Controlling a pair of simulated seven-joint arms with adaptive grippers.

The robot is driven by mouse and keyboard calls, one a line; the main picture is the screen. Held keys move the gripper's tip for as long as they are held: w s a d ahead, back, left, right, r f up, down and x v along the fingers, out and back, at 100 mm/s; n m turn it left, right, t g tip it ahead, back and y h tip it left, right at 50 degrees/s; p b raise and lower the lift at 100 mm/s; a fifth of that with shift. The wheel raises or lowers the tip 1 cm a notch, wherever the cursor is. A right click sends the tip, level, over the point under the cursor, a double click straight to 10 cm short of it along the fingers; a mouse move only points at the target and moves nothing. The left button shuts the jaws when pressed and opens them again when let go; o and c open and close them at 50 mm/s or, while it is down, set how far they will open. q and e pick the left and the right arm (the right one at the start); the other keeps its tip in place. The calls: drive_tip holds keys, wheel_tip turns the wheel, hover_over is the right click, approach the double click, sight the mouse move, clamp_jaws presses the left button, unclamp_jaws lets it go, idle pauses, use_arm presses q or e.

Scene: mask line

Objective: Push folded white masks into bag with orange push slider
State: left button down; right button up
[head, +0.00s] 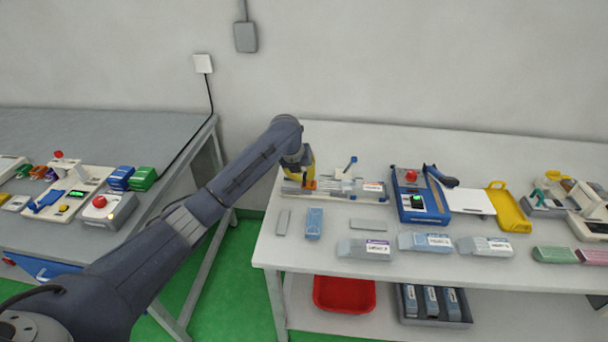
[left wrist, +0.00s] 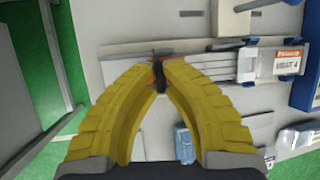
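My left gripper (head: 306,181) has yellow fingers and reaches down to the left end of a grey tray (head: 294,191) on the white table. In the left wrist view its fingertips (left wrist: 161,74) nearly meet around a narrow dark piece with orange edges, which appears to be the push slider's handle; the fingers hide most of it. Orange of the push slider (head: 310,185) shows by the fingertips in the head view. The flat white masks (left wrist: 222,66) lie in the tray to its right. The clear bag (left wrist: 286,63) with an orange-and-white label is at the tray's right end, apart from the slider.
A blue machine (head: 408,211) with a red button stands right of the tray. Grey and blue packs (head: 424,242) lie in front. A yellow tray (head: 512,212) is farther right. Another table (head: 160,128) with devices stands at left, across a green-floored gap.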

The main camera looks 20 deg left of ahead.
use_arm(q)
drive_tip(key=shift+d, duration=0.1)
idle(0.3)
drive_tip(key=d, duration=0.4)
drive_tip(key=w+d, duration=0.1)
drive_tip(key=d, duration=0.3)
drive_tip(key=w+d, duration=0.1)
drive_tip(key=d, duration=0.2)
drive_tip(key=shift+d, duration=0.4)
drive_tip(key=shift+d+r, duration=0.1)
drive_tip(key=c, duration=1.6)
unclamp_jaws()
drive_tip(key=shift+d, duration=0.15)
drive_tip(key=shift+o, duration=0.5)
drive_tip(key=shift+a+r, duration=0.15)
drive_tip(key=shift+a, duration=0.05)
drive_tip(key=v, duration=1.1)
drive_tip(key=shift+s+r, duration=0.2)
drive_tip(key=shift+a, duration=0.1)
